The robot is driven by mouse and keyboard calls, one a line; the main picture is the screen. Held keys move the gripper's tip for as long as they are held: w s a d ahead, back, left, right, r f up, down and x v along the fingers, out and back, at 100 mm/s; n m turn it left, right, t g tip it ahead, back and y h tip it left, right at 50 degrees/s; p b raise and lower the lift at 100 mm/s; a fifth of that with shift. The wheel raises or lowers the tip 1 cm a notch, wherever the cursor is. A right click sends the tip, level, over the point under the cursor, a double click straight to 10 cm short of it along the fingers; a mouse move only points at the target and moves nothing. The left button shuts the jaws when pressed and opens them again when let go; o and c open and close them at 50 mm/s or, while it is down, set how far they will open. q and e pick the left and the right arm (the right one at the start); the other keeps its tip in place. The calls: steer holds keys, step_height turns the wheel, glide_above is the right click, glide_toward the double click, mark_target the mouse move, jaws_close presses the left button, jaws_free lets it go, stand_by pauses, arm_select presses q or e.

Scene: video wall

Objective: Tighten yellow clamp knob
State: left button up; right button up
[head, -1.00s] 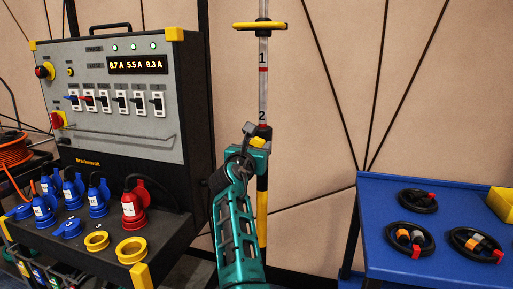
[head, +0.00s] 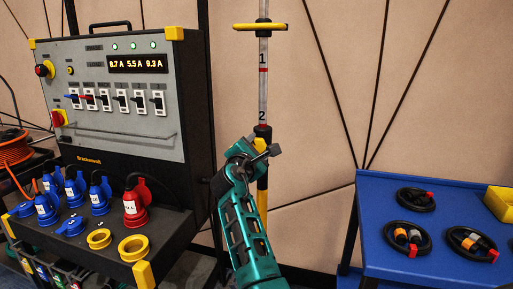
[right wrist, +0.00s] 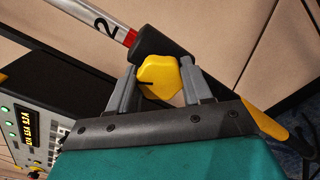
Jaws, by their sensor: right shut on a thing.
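The yellow clamp knob (right wrist: 159,76) is between the two grey fingers of my right gripper (head: 260,148) in the right wrist view, next to the black clamp sleeve (right wrist: 160,47) on the pole. My right gripper is shut on the knob. The upright pole (head: 263,85) carries red bands and the numbers 1 and 2, with a yellow-and-black lower part below the sleeve. My left gripper is not in view.
A grey power panel (head: 120,100) with plugs and sockets stands left. A blue table (head: 385,262) with coiled black cables (head: 416,199) and a yellow bin (head: 502,203) stands right. A wall is behind.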

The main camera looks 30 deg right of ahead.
steer(key=m, duration=0.2)
steer(key=shift+d+r+m+b, duration=0.1)
steer(key=shift+m+b, duration=0.2)
steer(key=shift+m, duration=0.8)
arm_select(q)
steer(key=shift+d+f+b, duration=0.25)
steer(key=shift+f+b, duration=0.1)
steer(key=shift+b, duration=0.1)
arm_select(e)
steer(key=shift+m, duration=0.8)
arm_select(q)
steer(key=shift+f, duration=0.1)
arm_select(e)
steer(key=o, duration=1)
steer(key=shift+s, duration=0.1)
steer(key=shift+o, duration=0.2)
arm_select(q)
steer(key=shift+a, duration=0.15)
